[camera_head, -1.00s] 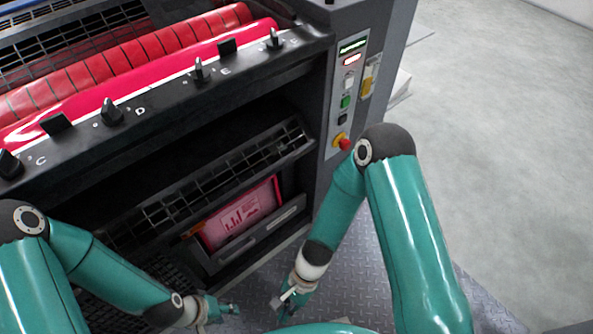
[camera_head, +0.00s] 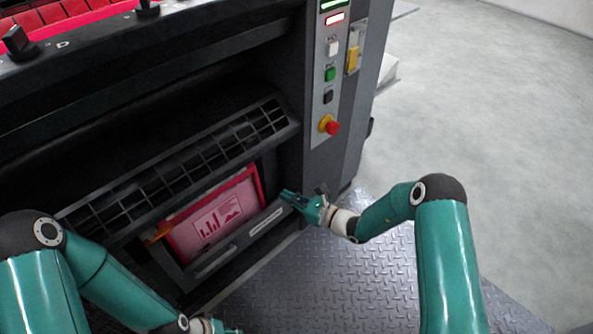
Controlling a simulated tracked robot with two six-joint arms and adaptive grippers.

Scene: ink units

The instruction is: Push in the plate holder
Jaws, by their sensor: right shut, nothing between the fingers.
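The plate holder (camera_head: 238,246) is a dark tilted tray low in the machine front, with a handle and a pale label strip on its front edge. A pink plate (camera_head: 218,219) with a printed chart stands in it. My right gripper (camera_head: 287,196) is shut and empty at the right end of the holder's front edge; whether it touches cannot be told. My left gripper (camera_head: 222,330) is at the bottom edge, mostly cut off, below the holder and apart from it.
A black grille guard (camera_head: 190,167) hangs above the holder. A control panel (camera_head: 333,75) with buttons and a red emergency stop (camera_head: 331,127) is at the upper right. The diamond-plate floor (camera_head: 320,275) in front is clear.

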